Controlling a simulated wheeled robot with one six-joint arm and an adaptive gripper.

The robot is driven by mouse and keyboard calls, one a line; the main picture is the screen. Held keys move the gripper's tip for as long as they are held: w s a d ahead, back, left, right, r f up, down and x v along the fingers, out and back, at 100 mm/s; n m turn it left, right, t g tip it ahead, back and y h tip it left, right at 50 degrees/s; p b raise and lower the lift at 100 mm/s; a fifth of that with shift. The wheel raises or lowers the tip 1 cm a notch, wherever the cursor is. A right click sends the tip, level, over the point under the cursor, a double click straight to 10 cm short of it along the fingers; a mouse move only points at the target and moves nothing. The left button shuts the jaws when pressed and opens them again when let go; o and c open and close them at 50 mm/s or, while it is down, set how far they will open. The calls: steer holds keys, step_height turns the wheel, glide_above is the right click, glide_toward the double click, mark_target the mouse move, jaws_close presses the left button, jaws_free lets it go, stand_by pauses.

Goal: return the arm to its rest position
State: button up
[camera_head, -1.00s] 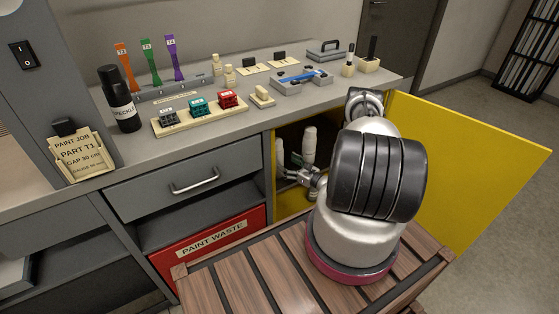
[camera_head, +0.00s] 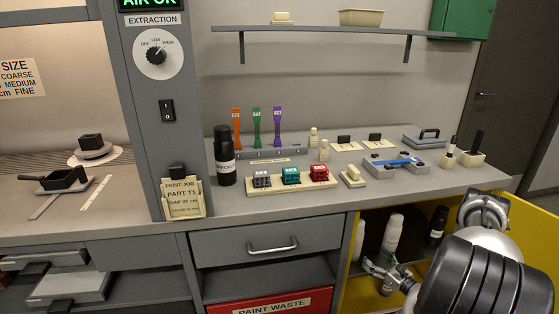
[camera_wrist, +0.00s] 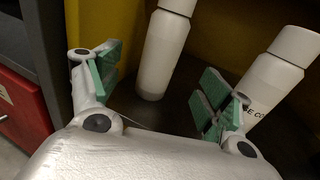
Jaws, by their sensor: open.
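My arm comes in from the lower right in the head view and reaches down to the open yellow cabinet under the counter. My gripper (camera_head: 376,268) is at the cabinet opening, partly hidden by my own arm. In the wrist view my gripper (camera_wrist: 160,92) is open, its green-padded fingers spread wide with nothing between them. A white bottle (camera_wrist: 165,48) stands just beyond the gap, apart from the pads. A second white bottle (camera_wrist: 272,85) with partly hidden lettering stands beyond the right finger.
The cabinet also holds a dark bottle (camera_head: 437,224). The yellow cabinet wall (camera_wrist: 88,25) is close to the left finger. A red paint waste bin (camera_head: 262,305) is left of the cabinet. The counter (camera_head: 300,208) above carries a black bottle (camera_head: 224,157) and several small items.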

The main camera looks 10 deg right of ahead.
steer(key=s+a+f+n+g+y, duration=0.2)
steer(key=s+a+g+y, duration=0.1)
steer(key=s+a, duration=0.35)
steer(key=s+a+r+n+g+y, duration=0.3)
steer(key=s+r+n+g+y, duration=0.15)
steer(key=s+r, duration=0.2)
steer(key=s+d+r+n+g+h, duration=0.1)
steer(key=s+r+n+g+h, duration=0.4)
steer(key=r, duration=0.6)
steer(key=s+d+r+n+g+h, duration=0.1)
steer(key=s+r+n+g, duration=0.15)
steer(key=r+n, duration=0.65)
steer(key=s+d+r+n+g+h, duration=0.1)
steer(key=s+r+n+g+h, duration=0.3)
steer(key=r, duration=0.9)
steer(key=s+a+r+n+t+h, duration=0.1)
steer(key=a+r+n+t+h, duration=0.1)
steer(key=r, duration=0.7)
steer(key=s+a+r+n+t+h, duration=0.2)
steer(key=a+r+n+t, duration=0.2)
steer(key=r, duration=0.5)
steer(key=shift+s+a+r+n+t, duration=0.3)
steer(key=shift+n+t, duration=0.1)
steer(key=shift+n, duration=0.25)
